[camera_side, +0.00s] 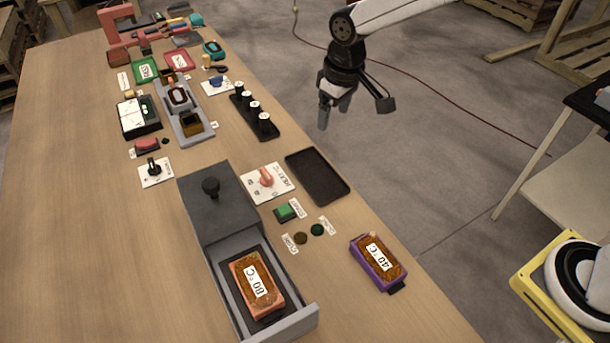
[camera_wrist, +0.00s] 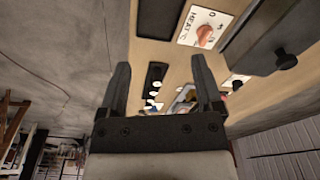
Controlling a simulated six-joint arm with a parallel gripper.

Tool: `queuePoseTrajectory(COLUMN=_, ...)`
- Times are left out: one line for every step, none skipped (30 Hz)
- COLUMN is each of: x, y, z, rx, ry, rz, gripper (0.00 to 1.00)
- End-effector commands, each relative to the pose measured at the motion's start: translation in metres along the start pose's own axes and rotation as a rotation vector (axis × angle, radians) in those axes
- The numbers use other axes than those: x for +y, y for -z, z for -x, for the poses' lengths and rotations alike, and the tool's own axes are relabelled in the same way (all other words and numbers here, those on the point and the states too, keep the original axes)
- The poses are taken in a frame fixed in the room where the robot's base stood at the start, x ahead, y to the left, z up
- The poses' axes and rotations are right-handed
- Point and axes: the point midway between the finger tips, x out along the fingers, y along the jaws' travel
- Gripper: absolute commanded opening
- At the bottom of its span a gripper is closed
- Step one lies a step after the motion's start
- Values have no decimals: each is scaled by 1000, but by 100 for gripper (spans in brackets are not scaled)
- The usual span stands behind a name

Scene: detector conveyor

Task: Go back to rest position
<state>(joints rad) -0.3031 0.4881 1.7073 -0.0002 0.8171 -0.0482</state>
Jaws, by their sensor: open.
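My gripper (camera_side: 357,108) is open and empty. In the side view it hangs in the air to the right of the table, over the grey floor, clear of every object. In the wrist view my two fingers (camera_wrist: 160,88) stand wide apart with nothing between them, and the table's items show beyond them.
The wooden table (camera_side: 85,230) holds a grey box with an open drawer (camera_side: 306,316) and an orange 80 °C block (camera_side: 242,272) inside. A purple 40 °C block (camera_side: 364,262), a black tray (camera_side: 318,177) and a heat dial panel (camera_side: 252,183) are near. Air around my gripper is free.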

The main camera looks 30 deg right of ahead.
Motion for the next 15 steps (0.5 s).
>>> queuePoseTrajectory(x=9, y=-12, z=1, rx=5, ry=-3, rz=-23, gripper=84)
queuePoseTrajectory(x=14, y=-19, z=1, rx=10, ry=-5, rz=-35, gripper=84)
queuePoseTrajectory(x=19, y=-28, z=1, rx=13, ry=-7, rz=-50, gripper=84)
queuePoseTrajectory(x=23, y=-34, z=1, rx=17, ry=-8, rz=-62, gripper=84)
queuePoseTrajectory(x=28, y=-42, z=1, rx=20, ry=-10, rz=-74, gripper=84)
queuePoseTrajectory(x=32, y=-51, z=1, rx=25, ry=-12, rz=-89, gripper=84)
queuePoseTrajectory(x=36, y=-58, z=1, rx=28, ry=-14, rz=-102, gripper=84)
queuePoseTrajectory(x=40, y=-66, z=0, rx=32, ry=-16, rz=-114, gripper=84)
queuePoseTrajectory(x=44, y=-76, z=0, rx=36, ry=-18, rz=-129, gripper=84)
queuePoseTrajectory(x=47, y=-84, z=0, rx=39, ry=-20, rz=-141, gripper=84)
queuePoseTrajectory(x=50, y=-91, z=0, rx=44, ry=-22, rz=-153, gripper=84)
queuePoseTrajectory(x=53, y=-102, z=-1, rx=47, ry=-24, rz=-168, gripper=84)
queuePoseTrajectory(x=56, y=-110, z=-1, rx=51, ry=-26, rz=-181, gripper=84)
queuePoseTrajectory(x=58, y=-118, z=-1, rx=54, ry=-28, rz=-192, gripper=84)
queuePoseTrajectory(x=61, y=-128, z=-2, rx=59, ry=-31, rz=-207, gripper=84)
